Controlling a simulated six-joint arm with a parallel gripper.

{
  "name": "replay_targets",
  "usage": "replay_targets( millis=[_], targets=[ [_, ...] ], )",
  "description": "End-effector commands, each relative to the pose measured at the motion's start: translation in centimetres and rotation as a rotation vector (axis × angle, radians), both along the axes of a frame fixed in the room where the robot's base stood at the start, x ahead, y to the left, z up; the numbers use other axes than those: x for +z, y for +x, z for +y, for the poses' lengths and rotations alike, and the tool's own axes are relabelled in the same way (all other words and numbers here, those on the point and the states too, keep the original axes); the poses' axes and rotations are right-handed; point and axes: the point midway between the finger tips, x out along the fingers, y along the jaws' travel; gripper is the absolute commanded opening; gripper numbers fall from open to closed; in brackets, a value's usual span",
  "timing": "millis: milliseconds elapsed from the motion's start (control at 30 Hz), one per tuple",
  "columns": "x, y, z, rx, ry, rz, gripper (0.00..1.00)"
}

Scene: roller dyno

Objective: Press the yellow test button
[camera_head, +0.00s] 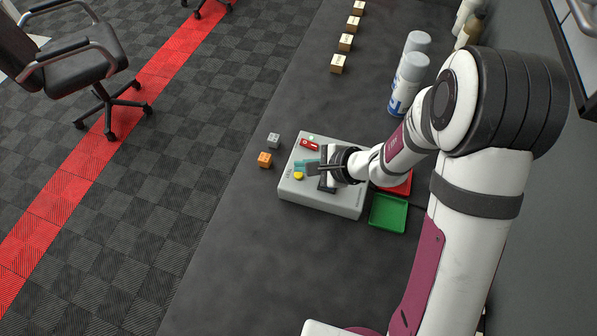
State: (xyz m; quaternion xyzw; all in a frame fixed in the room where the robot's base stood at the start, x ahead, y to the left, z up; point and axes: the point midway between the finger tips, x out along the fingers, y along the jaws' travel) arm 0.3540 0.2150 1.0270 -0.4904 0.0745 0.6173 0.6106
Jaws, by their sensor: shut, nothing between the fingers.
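The yellow test button (299,176) sits on the top of a light grey box (330,202) on the dark table. It shows as a small round yellow spot near the left part of the box top. My gripper (309,167) is shut and empty over the box, just above and right of the button in the picture. I cannot tell how high the fingertips are above the box. A red part (310,144) and a teal part (300,164) also show on the box top. My gripper hides some of the right part of the box top.
An orange cube (264,159) and a grey cube (273,140) lie left of the box. A green tray (388,213) and a red tray (400,185) lie right of it. Spray cans (408,85) and several wooden blocks (337,63) stand farther back. The front table is clear.

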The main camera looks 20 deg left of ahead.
Motion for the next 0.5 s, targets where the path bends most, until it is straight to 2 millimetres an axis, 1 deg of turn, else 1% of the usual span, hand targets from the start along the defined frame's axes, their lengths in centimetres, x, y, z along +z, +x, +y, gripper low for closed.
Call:
replay_targets(
  millis=[200,500],
  targets=[
    [0.2,0.0,0.0,0.0,0.0,-0.001,0.0],
    [3.1,0.0,0.0,0.002,0.0,-0.003,0.0]
  ],
)
